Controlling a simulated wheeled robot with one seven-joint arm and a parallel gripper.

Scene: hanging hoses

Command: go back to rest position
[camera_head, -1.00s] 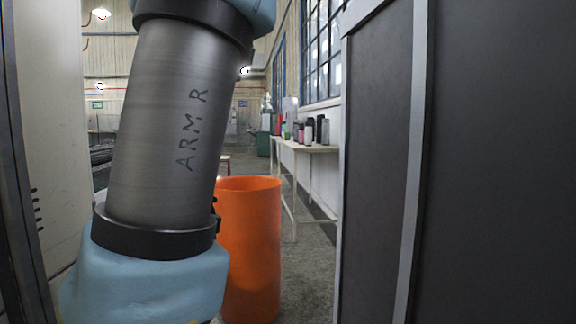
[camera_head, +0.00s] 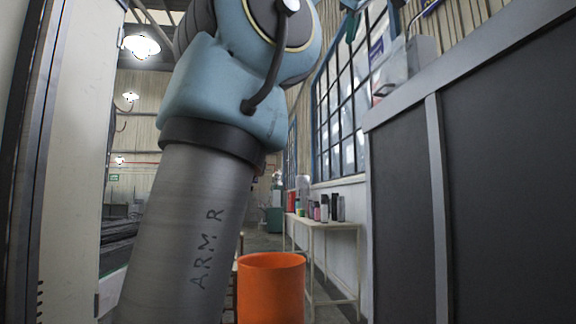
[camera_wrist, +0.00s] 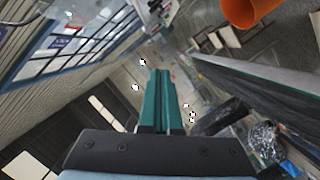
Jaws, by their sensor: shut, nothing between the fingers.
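My gripper (camera_wrist: 163,80) shows in the wrist view as two long green fingers side by side, pressed together with nothing between them. The fingers stand clear in the air and touch nothing that I can see. In the head view my arm, with its grey link marked "ARM R" and blue joints, rises through the left and middle of the picture. No hose can be made out in either view.
An orange bin (camera_head: 271,287) stands on the floor right of my arm; it also shows in the wrist view (camera_wrist: 248,10). A table (camera_head: 330,225) with several bottles stands behind. A dark panel (camera_head: 510,180) closes the right side, a pale cabinet (camera_head: 75,150) the left.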

